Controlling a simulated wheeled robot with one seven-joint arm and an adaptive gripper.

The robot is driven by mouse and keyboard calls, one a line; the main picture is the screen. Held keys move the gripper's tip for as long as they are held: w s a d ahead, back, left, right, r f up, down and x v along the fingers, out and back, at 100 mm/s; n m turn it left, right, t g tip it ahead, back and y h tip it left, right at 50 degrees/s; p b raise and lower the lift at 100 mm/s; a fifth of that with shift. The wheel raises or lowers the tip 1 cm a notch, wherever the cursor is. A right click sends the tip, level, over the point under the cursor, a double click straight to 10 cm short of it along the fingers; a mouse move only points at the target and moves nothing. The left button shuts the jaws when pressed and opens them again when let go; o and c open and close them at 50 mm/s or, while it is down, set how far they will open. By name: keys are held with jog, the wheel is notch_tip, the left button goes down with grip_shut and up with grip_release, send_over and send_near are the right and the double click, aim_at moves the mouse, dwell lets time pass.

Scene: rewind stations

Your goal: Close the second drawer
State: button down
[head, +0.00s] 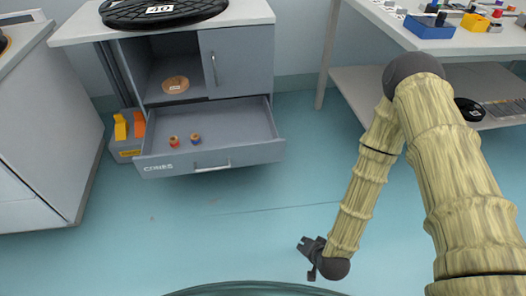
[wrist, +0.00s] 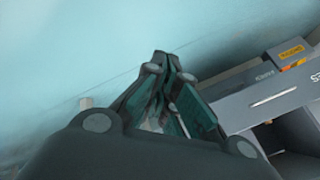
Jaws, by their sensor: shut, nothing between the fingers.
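The cabinet (head: 236,62) stands at the back left in the head view. Its lower drawer (head: 245,150), labelled CONES, is pulled out and has a bar handle (head: 212,168) on its front. Two small spools, one red (head: 174,141) and one blue (head: 195,139), lie inside it. My gripper (head: 308,252) is low over the floor, in front and to the right of the drawer, apart from it. In the wrist view, my gripper's fingers (wrist: 162,62) are together and empty. Part of a grey cabinet or drawer (wrist: 270,105) shows at the right there.
A grey bin (head: 127,147) with yellow and orange pieces stands left of the drawer. A white cabinet (head: 45,130) is at far left. A table (head: 398,32) with a lower shelf (head: 350,82) stands at the right. The floor before the drawer is clear.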

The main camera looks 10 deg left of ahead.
jog(key=w+a+r+m+t+y+b, duration=0.2)
jog(key=w+a+m+t, duration=0.25)
jog(key=w+a, duration=0.5)
jog(key=m+t+b, duration=0.2)
jog(key=m+t, duration=0.3)
jog(key=t, duration=0.1)
send_near(264, 144)
jog(key=b+x, duration=0.5)
jog(key=shift+w+a, duration=0.25)
jog(key=shift+w, duration=0.1)
jog(key=shift+w+a+r+b, duration=0.15)
jog(key=shift+w+b, duration=0.25)
jog(key=shift+w, duration=0.2)
jog(key=shift+w, duration=0.1)
